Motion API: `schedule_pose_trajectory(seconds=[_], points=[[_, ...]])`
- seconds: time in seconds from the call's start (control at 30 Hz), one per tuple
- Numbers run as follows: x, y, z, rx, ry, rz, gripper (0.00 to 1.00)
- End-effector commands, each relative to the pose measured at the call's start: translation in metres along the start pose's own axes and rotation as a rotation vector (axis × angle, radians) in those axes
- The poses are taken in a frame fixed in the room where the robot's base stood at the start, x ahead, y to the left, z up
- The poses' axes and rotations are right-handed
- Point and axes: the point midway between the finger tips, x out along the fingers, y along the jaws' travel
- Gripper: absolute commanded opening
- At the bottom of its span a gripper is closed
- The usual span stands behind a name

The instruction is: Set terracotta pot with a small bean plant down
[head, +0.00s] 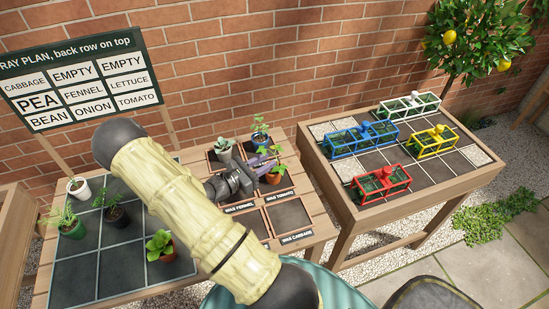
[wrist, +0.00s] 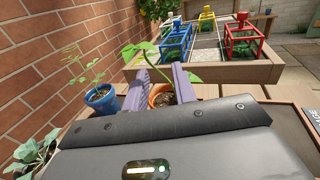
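The terracotta pot (head: 273,178) with a small leafy bean plant is at the right side of the left table, over or on a dark square near its right edge. It also shows in the wrist view (wrist: 160,96), upright between the two purple fingers. My gripper (head: 264,164) is around the pot, with a finger close against each side; in the wrist view the fingers (wrist: 160,85) appear closed on it. I cannot tell whether the pot's base touches the surface. A plan board (head: 85,82) lists BEAN at bottom left.
A blue pot (head: 260,139) and a grey pot (head: 224,150) stand close behind my gripper. A dark gridded tray (head: 85,272) at left holds several potted plants, with bare cells. An empty dark square (head: 291,215) lies in front. The right table (head: 440,190) holds coloured frames.

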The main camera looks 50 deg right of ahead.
Motion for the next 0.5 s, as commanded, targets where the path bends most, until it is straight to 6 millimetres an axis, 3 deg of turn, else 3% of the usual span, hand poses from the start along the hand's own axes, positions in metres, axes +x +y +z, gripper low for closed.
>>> schedule_pose_trajectory(seconds=[0.23, 0.5], points=[[-0.049, 0.001, -0.001, 0.001, 0.001, 0.004, 0.27], [-0.067, 0.000, 0.000, 0.000, 0.001, -0.001, 0.27]])
